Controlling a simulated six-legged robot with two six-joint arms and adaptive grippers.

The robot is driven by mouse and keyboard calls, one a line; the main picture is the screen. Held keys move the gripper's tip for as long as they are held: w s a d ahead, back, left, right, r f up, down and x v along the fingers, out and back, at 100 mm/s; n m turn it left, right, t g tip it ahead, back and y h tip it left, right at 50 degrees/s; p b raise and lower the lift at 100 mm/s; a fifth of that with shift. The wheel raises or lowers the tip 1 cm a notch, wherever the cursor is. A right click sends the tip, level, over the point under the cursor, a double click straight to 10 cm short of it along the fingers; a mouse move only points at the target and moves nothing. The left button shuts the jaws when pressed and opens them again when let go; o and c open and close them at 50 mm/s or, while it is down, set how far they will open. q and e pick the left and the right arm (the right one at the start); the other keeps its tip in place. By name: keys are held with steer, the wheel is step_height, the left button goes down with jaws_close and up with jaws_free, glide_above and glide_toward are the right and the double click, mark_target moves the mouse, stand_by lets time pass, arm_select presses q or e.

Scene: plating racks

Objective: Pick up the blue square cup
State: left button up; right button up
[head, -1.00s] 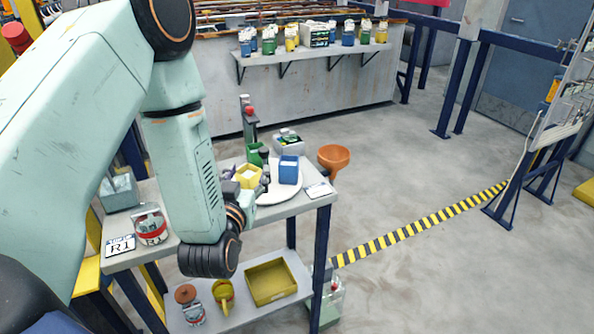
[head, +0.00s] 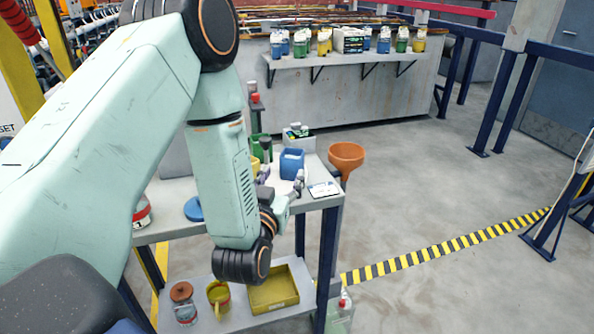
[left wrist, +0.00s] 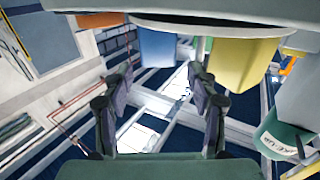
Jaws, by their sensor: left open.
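The blue square cup (head: 291,163) stands upright on the upper shelf of the grey cart (head: 322,203), near its far right part. My left gripper (head: 281,171) is open, its fingers at the near side of the cup, one to each side in the picture. In the left wrist view the open fingers (left wrist: 160,82) have nothing between them, and the blue cup (left wrist: 158,48) shows just beyond the tips, apart from them. A yellow cup (left wrist: 243,65) is beside it; in the head view it is mostly hidden behind my arm. My right gripper is not seen.
A white card (head: 324,190) lies at the cart's right edge. A grey box (head: 298,139) and a green container (head: 260,145) stand behind the cup. An orange funnel (head: 346,155) is to the right. A blue disc (head: 193,208) lies left of my arm.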

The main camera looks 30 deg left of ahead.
mark_target(289, 161)
arm_select(q)
steer(key=shift+w+a+r, duration=0.15)
steer(key=shift+w, duration=0.2)
steer(key=shift+w+a+r, duration=0.1)
steer(key=shift+w, duration=0.25)
steer(key=x, duration=0.5)
steer(key=shift+w, duration=0.1)
steer(key=shift+d+r, duration=0.1)
steer(key=shift+w, duration=0.1)
steer(key=c, duration=0.9)
steer(key=shift+c, duration=0.2)
